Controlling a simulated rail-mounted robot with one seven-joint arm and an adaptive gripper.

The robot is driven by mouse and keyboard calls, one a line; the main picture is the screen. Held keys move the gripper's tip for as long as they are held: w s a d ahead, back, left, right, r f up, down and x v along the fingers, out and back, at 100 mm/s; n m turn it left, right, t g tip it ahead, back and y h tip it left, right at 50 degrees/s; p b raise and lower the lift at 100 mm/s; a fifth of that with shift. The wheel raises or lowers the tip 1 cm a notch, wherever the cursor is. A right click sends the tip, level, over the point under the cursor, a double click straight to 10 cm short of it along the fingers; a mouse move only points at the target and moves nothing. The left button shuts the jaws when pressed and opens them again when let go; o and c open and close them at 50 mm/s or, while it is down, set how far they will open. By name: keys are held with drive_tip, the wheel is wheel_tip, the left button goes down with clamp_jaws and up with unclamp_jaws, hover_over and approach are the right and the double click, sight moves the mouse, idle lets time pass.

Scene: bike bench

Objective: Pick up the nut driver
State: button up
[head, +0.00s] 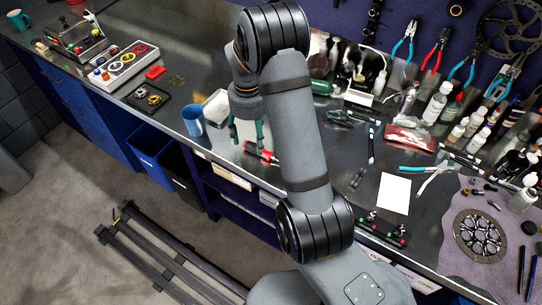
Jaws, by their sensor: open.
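A red-handled tool (261,152), which looks like the nut driver, lies on the metal bench just left of my forearm. It is small here, and my arm may hide part of it, so I cannot be sure of its type. My gripper (246,140) points down with its teal fingers spread apart, open and empty. It is above the bench at the near end of the red tool. I cannot tell how high the fingertips are or whether they touch it.
A blue cup (193,121) and a pale tray (217,106) stand left of my gripper. A black tray (149,97) is farther left. Bottles (436,104) and pliers (435,174) crowd the right. A white sheet (394,193) lies near the front edge.

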sight(253, 147)
drive_tip(key=shift+f+p, duration=1)
drive_tip(key=shift+f, duration=1.4)
drive_tip(key=shift+c, duration=0.4)
drive_tip(key=c, duration=1.3)
drive_tip(key=shift+c, duration=0.2)
